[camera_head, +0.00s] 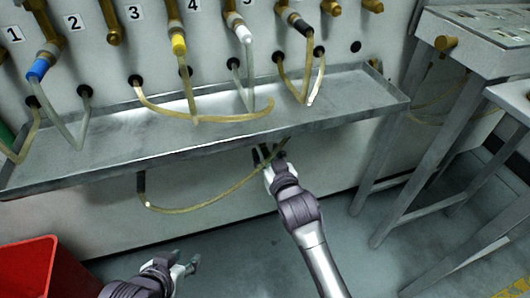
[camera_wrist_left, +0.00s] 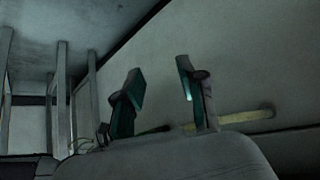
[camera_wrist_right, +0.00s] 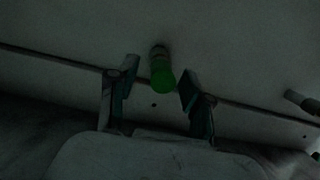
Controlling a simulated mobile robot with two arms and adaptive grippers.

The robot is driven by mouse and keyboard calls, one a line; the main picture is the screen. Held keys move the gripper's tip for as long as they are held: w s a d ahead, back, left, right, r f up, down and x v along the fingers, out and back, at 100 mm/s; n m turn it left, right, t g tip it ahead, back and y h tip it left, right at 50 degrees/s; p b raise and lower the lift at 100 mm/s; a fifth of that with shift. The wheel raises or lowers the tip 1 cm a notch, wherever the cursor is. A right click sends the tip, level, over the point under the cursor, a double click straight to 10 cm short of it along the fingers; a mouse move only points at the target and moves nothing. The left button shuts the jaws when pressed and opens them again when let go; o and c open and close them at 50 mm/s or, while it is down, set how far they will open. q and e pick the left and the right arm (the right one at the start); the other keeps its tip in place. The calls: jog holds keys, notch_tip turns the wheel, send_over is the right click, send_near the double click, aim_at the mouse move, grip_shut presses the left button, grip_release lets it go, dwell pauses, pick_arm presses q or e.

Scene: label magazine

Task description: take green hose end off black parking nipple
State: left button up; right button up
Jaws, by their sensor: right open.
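In the right wrist view, the green hose end (camera_wrist_right: 161,74) hangs just beyond and between the fingertips of my right gripper (camera_wrist_right: 156,82). The gripper is open, with a finger on either side, and is not closed on it. In the head view, my right gripper (camera_head: 263,156) is under the front edge of the tray and hides the green end. A yellowish hose (camera_head: 208,203) runs from there down left to a black end piece (camera_head: 141,182). I cannot make out the black parking nipple. My left gripper (camera_head: 187,266) is low at the front; its wrist view shows its fingers (camera_wrist_left: 160,85) apart and empty.
The metal tray (camera_head: 240,136) juts from the wall above my right gripper. Numbered taps with blue, yellow (camera_head: 179,44), white and black hose ends line the wall. A red bin (camera_head: 40,270) stands at lower left, a metal bench frame (camera_head: 440,150) at right.

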jog(key=shift+x, duration=1.05)
pick_arm(q)
jog(key=shift+w+d+r+t+h, duration=0.15)
jog(key=shift+w+d+r+t, duration=0.1)
jog(key=shift+w+r+t, duration=0.3)
jog(key=shift+w+d+r+t+h, duration=0.2)
jog(key=shift+w+r+t, duration=0.15)
jog(key=shift+w, duration=0.35)
pick_arm(e)
grip_shut()
pick_arm(q)
jog(key=shift+s, duration=0.1)
pick_arm(e)
jog(key=shift+s+d+p, duration=0.2)
jog(key=shift+s+p, duration=0.15)
jog(key=shift+s, duration=0.3)
jog(key=shift+s+d+p, duration=0.15)
jog(key=shift+s+p, duration=0.3)
jog(key=shift+s, duration=0.1)
pick_arm(q)
jog(key=s+a+f+g+y+p, duration=0.1)
jog(key=s+a+f+g, duration=0.2)
jog(key=s+g, duration=0.3)
jog(key=shift+s+a+y+p, duration=0.2)
jog(key=shift+s+y+p, duration=0.15)
jog(key=shift+s, duration=1.75)
pick_arm(e)
jog(key=shift+v, duration=1.2)
